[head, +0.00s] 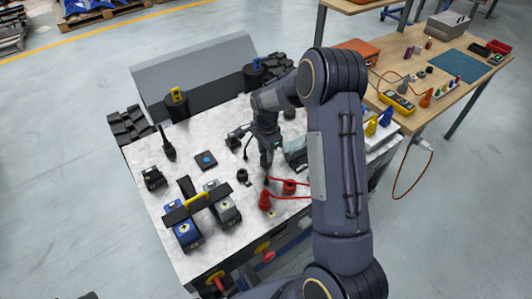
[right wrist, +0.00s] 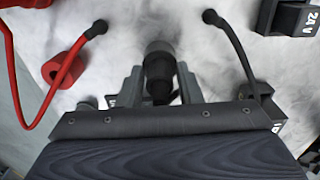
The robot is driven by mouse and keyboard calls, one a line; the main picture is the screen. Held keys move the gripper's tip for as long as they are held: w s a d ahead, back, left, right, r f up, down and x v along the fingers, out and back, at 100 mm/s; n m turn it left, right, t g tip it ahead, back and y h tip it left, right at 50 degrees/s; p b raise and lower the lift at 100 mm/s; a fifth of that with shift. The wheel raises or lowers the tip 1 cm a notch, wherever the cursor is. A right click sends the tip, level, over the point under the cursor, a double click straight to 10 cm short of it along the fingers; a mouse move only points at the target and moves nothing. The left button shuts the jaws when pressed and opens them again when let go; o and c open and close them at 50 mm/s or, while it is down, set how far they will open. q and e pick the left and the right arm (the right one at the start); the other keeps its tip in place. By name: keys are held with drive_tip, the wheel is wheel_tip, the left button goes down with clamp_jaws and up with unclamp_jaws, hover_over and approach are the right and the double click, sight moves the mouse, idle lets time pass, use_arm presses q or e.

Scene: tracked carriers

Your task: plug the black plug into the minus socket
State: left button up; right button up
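My right gripper (head: 266,166) points down over the white-grey top of the cart. In the right wrist view its two fingers (right wrist: 160,78) stand close on both sides of a black cylindrical body, which looks like the black plug (right wrist: 160,58); it appears gripped, its wide end pointing away from the wrist. A short black round piece (head: 242,175) stands on the cart top just left of the gripper. I cannot read a minus mark, so I cannot tell which piece is the minus socket. My left gripper is not in view.
Red round pieces (head: 265,201) with red cable stand close by the gripper; one red piece (right wrist: 60,69) shows in the wrist view. A blue unit (head: 183,234) and a grey unit (head: 222,206) stand front left. A wooden bench (head: 425,62) is at the right.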

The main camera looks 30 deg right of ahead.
clamp_jaws()
drive_tip(key=shift+r, duration=0.15)
drive_tip(key=shift+r, duration=0.5)
drive_tip(key=r, duration=0.2)
drive_tip(key=shift+s+d+r+b, duration=0.15)
drive_tip(key=shift+s+r+b, duration=0.1)
drive_tip(key=shift+r+b, duration=0.1)
drive_tip(key=s+d+r+b, duration=0.2)
drive_tip(key=s+d+r, duration=0.3)
drive_tip(key=s+r, duration=0.4)
drive_tip(key=s, duration=0.3)
drive_tip(key=shift+s+d, duration=0.15)
drive_tip(key=shift+d, duration=0.05)
